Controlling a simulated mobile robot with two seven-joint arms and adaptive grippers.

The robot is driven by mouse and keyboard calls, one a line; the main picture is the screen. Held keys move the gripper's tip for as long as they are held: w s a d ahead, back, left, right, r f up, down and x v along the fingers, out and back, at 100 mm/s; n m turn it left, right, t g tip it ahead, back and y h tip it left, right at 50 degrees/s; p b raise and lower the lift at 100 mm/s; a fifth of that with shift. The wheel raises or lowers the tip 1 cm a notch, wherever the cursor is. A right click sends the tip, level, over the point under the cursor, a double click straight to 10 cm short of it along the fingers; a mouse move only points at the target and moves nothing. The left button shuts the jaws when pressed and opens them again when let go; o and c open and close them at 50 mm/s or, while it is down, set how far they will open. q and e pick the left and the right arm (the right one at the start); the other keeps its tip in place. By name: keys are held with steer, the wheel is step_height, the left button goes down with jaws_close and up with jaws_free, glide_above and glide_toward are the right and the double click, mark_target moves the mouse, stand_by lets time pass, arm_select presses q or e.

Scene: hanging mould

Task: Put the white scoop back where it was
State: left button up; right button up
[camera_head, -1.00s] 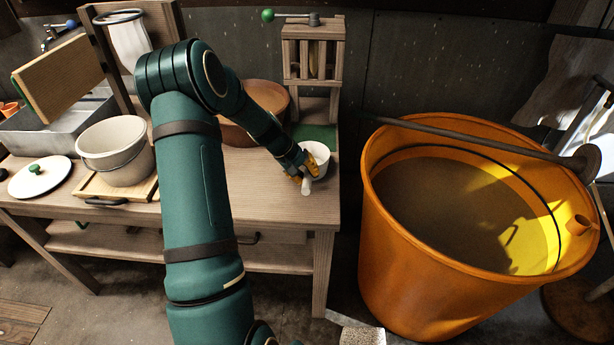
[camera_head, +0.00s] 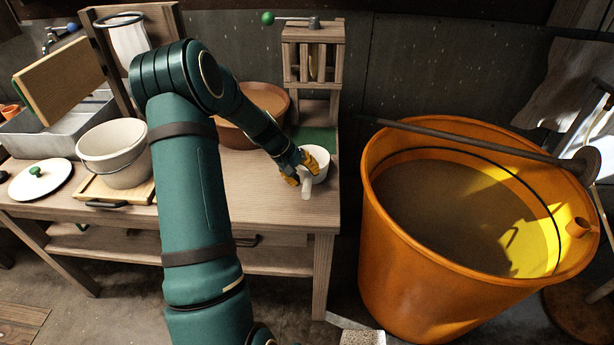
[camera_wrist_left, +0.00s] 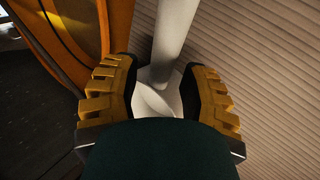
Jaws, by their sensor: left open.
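The gripper partly hides the scoop. My right gripper is not in view.
A large orange bucket (camera_head: 420,270) of murky contents stands right of the counter (camera_head: 260,205), a long-handled tool across its rim. A brown bowl (camera_head: 270,98) and a wooden frame (camera_head: 312,70) stand behind the gripper. A pale pot (camera_head: 112,150) is left of my arm.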

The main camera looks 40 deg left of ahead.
arm_select(q)
steer(key=p+v, duration=0.1)
steer(key=v, duration=0.9)
steer(key=shift+r+p, duration=0.2)
steer(key=shift+p, duration=0.1)
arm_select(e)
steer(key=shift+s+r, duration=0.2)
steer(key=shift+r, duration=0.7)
arm_select(q)
steer(key=shift+s+a, duration=0.1)
